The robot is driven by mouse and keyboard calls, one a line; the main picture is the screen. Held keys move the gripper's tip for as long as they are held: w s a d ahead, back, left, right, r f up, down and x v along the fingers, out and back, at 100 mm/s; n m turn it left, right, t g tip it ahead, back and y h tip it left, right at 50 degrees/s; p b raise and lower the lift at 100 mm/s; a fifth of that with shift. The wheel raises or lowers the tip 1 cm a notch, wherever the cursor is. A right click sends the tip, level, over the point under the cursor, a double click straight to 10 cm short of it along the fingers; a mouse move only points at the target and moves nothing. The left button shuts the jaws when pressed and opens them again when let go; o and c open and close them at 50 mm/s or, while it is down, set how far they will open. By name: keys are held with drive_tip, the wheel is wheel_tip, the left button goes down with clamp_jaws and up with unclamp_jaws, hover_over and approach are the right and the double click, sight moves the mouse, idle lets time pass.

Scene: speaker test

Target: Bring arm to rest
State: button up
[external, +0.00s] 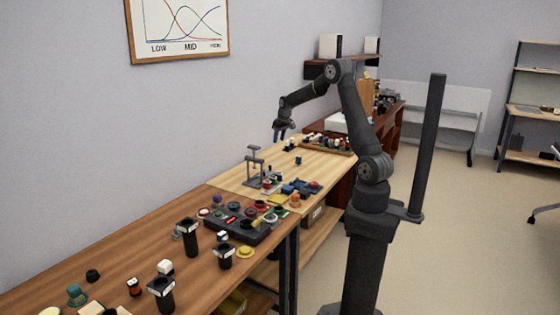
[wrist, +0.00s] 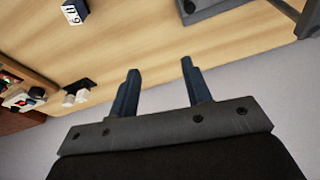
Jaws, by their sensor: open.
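My gripper (external: 283,134) hangs at the end of my raised arm, above the far part of the wooden workbench (external: 228,178) and near the wall. In the wrist view my gripper (wrist: 158,92) shows two dark fingers spread apart with nothing between them. Pale bench top and grey wall lie behind the fingers. The gripper touches nothing that I can see.
A grey press-like stand (external: 254,165) is on the bench below my gripper. A small dark block (external: 298,159) with a white marked face lies nearby; it also shows in the wrist view (wrist: 75,11). A tray of parts (external: 328,144) sits farther back. Dark cups (external: 190,240) stand at the near end.

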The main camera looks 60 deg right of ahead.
drive_tip(key=w+a+n, duration=0.1)
drive_tip(key=w+a, duration=0.3)
drive_tip(key=a, duration=0.5)
drive_tip(key=w+a+r+n, duration=0.1)
drive_tip(key=w+a, duration=0.3)
drive_tip(key=a, duration=0.5)
drive_tip(key=shift+w+y, duration=0.3)
